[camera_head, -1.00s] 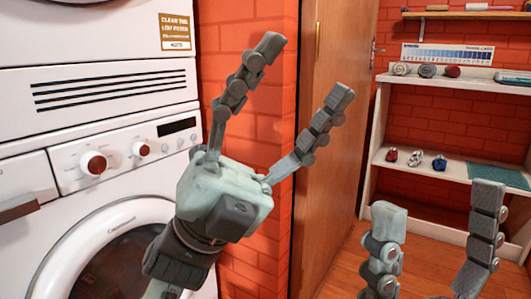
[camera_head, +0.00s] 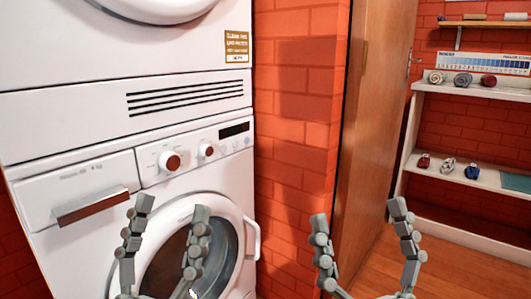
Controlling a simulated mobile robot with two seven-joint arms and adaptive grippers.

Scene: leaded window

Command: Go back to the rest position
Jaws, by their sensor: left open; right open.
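My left gripper (camera_head: 168,226) shows at the bottom left, in front of the lower machine's round door. Its two fingers point up and stand apart, with nothing between them. My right gripper (camera_head: 358,232) shows at the bottom, right of the middle, in front of the brick wall and the wooden door. Its fingers also point up, spread and empty. Both grippers are at about the same height, and their lower parts are cut off by the picture's bottom edge.
A white washing machine (camera_head: 88,222) with another white machine (camera_head: 60,102) above it stands at the left. A red brick wall (camera_head: 290,120) and a wooden door (camera_head: 378,120) are in the middle. White shelves (camera_head: 440,206) with rolled items and small objects stand at the right.

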